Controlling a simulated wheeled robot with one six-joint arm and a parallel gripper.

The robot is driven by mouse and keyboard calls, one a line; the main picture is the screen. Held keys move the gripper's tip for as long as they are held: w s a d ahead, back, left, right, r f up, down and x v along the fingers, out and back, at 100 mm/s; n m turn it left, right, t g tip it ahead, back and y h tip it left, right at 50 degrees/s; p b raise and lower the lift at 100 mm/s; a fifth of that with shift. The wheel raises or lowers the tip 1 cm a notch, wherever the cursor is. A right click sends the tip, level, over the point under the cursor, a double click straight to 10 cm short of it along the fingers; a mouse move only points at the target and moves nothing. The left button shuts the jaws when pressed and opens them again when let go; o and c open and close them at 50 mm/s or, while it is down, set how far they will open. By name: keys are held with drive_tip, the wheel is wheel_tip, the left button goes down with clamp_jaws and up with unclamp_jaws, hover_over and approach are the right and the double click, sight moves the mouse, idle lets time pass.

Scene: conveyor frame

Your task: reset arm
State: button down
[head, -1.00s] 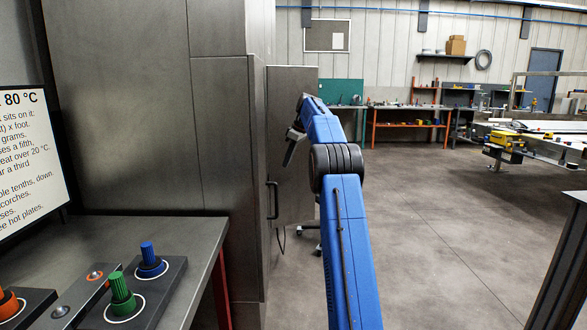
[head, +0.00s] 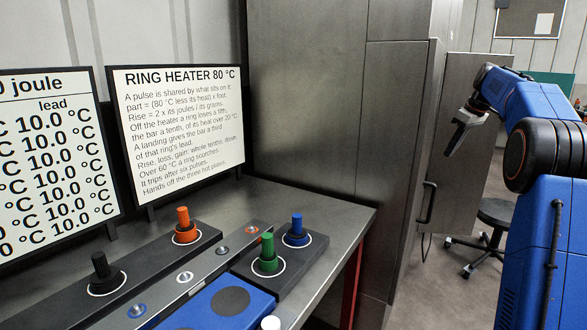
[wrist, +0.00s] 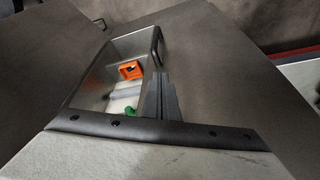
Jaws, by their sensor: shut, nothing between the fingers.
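My arm is blue with black joints and stands at the right of the head view. My gripper (head: 452,148) is a grey pair of fingers, tilted downward, in front of the tall metal cabinet's open-looking door panel (head: 470,120). It is shut and empty. The wrist view shows the closed fingers (wrist: 161,98) in front of a box-like recess (wrist: 84,83). An orange item (wrist: 130,70) and a small green item (wrist: 130,112) lie in that recess. I cannot tell whether the fingers touch anything.
A grey bench (head: 335,207) holds black bases with orange (head: 184,222), green (head: 268,250), blue (head: 297,228) and black (head: 102,268) knobs. Two text screens (head: 178,125) stand behind. A stool (head: 490,235) is on the floor beyond the cabinet.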

drive_tip(key=s+a+m+h, duration=0.1)
drive_tip(key=s+a+m, duration=0.1)
drive_tip(key=s+a, duration=0.95)
drive_tip(key=s+a+m, duration=0.1)
drive_tip(key=s+a, duration=0.7)
drive_tip(key=s, duration=0.6)
drive_tip(key=s+a+f+m, duration=0.1)
drive_tip(key=s+a+f, duration=0.3)
drive_tip(key=s+f, duration=0.6)
drive_tip(key=s+a+f+m+t+h, duration=0.1)
drive_tip(key=s+a+f, duration=0.3)
drive_tip(key=s+f, duration=0.7)
drive_tip(key=s+m, duration=0.1)
drive_tip(key=s, duration=0.6)
